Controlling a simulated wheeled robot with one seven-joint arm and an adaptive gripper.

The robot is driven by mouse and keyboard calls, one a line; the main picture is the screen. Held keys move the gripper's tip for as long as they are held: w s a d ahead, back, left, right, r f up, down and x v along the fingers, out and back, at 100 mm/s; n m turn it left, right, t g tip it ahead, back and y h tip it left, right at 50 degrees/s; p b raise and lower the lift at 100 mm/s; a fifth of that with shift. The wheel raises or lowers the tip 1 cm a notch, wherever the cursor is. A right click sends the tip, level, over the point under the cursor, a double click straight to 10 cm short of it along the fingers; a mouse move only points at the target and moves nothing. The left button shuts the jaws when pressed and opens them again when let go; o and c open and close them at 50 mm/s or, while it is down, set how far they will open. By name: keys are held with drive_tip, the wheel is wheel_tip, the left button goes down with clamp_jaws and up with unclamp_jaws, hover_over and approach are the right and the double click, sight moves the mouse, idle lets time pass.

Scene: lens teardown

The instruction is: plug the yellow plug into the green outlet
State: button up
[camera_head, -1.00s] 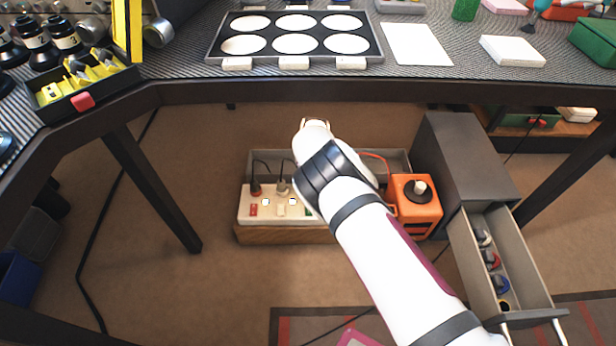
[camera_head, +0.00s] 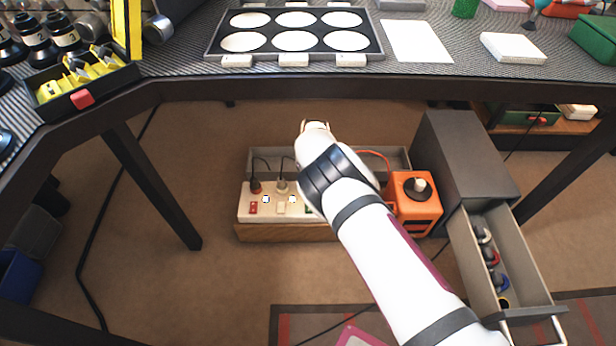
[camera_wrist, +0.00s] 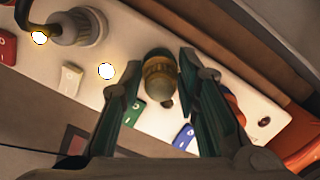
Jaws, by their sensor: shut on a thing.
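My gripper (camera_wrist: 161,64) is shut on the yellow plug (camera_wrist: 160,78), which shows a yellow-brass band and a dark top between the fingers in the wrist view. The plug is over the white power strip (camera_wrist: 88,105), just behind the green switch (camera_wrist: 133,112) that marks the green outlet. The plug covers that outlet, so I cannot tell whether its pins are in. In the head view the strip (camera_head: 243,215) stands on a wooden block under the table, and my arm hides the gripper, the held plug and the strip's right part.
A grey plug (camera_wrist: 78,30) stands behind the white switch (camera_wrist: 70,80). A dark plug (camera_head: 255,188) stands behind the red switch (camera_head: 253,208). A blue switch (camera_wrist: 183,136) is right of the green one. An orange box (camera_head: 415,215) and an open drawer (camera_head: 510,265) are on the right.

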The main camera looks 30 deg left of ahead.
drive_tip(key=shift+f, duration=0.5)
idle(0.4)
drive_tip(key=o, duration=1.2)
drive_tip(key=shift+o, duration=0.2)
drive_tip(key=shift+r, duration=0.1)
